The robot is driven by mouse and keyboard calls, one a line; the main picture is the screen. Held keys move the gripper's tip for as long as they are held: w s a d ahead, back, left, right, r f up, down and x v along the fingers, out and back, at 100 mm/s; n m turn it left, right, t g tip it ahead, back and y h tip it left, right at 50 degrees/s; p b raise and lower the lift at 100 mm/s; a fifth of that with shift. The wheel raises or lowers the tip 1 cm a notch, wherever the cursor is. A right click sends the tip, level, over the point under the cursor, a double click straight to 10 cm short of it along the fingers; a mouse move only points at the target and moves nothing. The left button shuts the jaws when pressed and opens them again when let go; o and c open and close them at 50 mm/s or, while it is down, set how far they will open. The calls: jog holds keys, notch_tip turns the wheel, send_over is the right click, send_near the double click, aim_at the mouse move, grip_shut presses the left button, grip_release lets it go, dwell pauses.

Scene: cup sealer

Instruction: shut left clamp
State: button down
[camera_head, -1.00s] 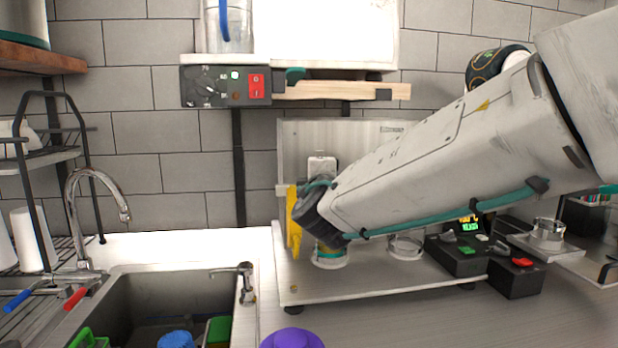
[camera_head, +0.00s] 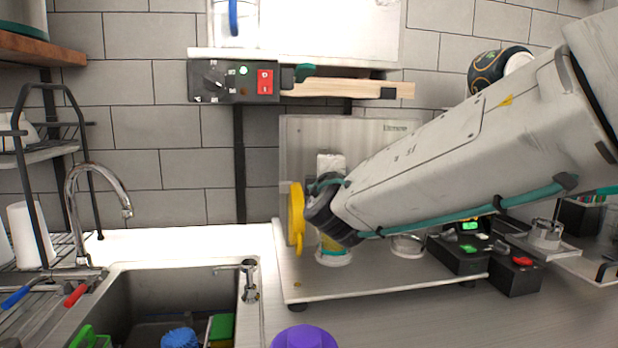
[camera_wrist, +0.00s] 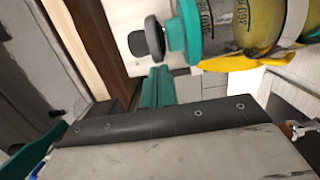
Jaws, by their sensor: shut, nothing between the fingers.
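The sealer's yellow clamp part (camera_head: 297,215) stands upright at the left edge of its base plate (camera_head: 375,283). A yellow piece (camera_wrist: 235,64) also shows in the wrist view beside a graduated clear cylinder (camera_wrist: 238,28) with yellowish contents and a teal end. In the head view, a cup-like cylinder (camera_head: 332,250) stands on a white ring just right of the yellow part, partly behind my wrist. My gripper's teal fingers (camera_wrist: 156,88) are shut and empty, close to the cylinder's teal end and dark knob. The head view hides the fingertips. I cannot tell whether they touch anything.
A clear round holder (camera_head: 408,245) is on the plate, right of the cylinder. A black control box (camera_head: 458,255) is further right. The sink (camera_head: 165,295) and tap are at the left. A purple object (camera_head: 303,337) is at the front. The switch panel (camera_head: 232,82) hangs above.

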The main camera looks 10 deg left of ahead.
jog(key=s+d, duration=0.5)
jog(key=s, duration=0.2)
jog(key=shift+s+d, duration=0.15)
jog(key=shift+s, duration=0.2)
